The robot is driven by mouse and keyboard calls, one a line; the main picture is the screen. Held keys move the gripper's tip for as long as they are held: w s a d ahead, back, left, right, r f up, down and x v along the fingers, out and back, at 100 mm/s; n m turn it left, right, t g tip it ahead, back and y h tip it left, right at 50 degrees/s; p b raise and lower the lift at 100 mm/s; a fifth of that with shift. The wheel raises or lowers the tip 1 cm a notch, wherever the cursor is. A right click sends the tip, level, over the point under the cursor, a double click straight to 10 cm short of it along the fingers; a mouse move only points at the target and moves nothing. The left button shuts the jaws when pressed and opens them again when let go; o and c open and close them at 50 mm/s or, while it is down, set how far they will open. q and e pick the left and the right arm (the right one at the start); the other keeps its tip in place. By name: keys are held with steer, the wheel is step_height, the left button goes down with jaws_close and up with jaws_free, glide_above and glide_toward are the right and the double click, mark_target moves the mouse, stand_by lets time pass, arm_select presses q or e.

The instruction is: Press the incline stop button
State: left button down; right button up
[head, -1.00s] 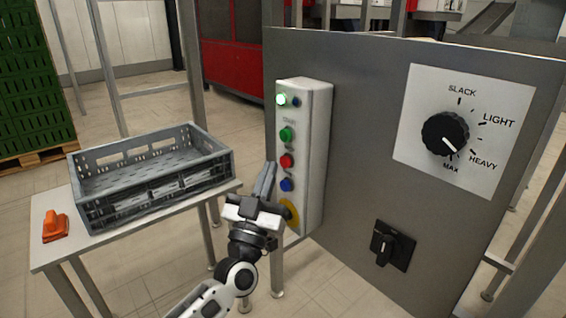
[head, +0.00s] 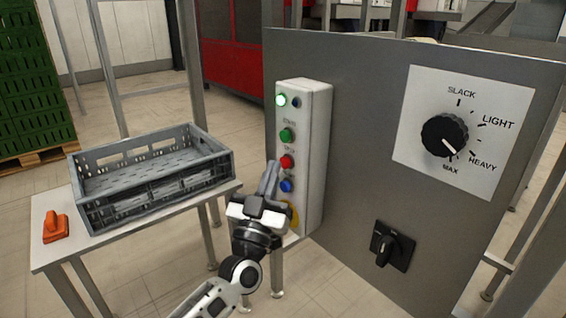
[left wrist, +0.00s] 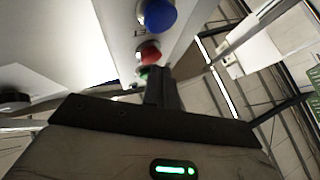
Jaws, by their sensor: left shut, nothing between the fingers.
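A pale control box (head: 316,150) is fixed to the grey panel. It carries a lit green lamp (head: 281,100), a green button (head: 287,135), a red button (head: 287,161), a blue button (head: 287,185) and a yellow part (head: 293,215), partly hidden by my gripper. My left gripper (head: 272,165) is shut and empty, its fingertips just left of the red button. In the left wrist view the closed fingers (left wrist: 162,75) point toward the red button (left wrist: 150,51), with the blue button (left wrist: 160,15) nearer. I cannot tell whether the fingertips touch it. My right gripper is out of view.
The grey panel (head: 350,90) also bears a tension dial (head: 444,135) and a black rotary switch (head: 391,246). A table (head: 50,258) at left holds a grey crate (head: 150,198) and an orange object (head: 55,227). Green crates (head: 35,80) are stacked behind.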

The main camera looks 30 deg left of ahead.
arm_select(q)
steer(key=shift+w+d, duration=0.1)
steer(key=shift+w, duration=0.15)
stand_by(0.5)
steer(key=shift+w+d, duration=0.1)
steer(key=shift+w, duration=0.05)
stand_by(0.3)
steer(key=shift+s+a+p, duration=0.3)
steer(key=shift+s+p, duration=0.15)
steer(key=shift+s, duration=0.35)
steer(key=shift+s+a+p, duration=0.3)
steer(key=shift+s+a, duration=0.05)
steer(key=shift+s, duration=0.45)
steer(key=shift+s+a+p, duration=0.3)
steer(key=shift+s+p, duration=0.05)
steer(key=shift+s, duration=0.4)
steer(key=shift+s+a+p, duration=0.3)
steer(key=shift+s+a, duration=0.05)
steer(key=shift+s, duration=0.45)
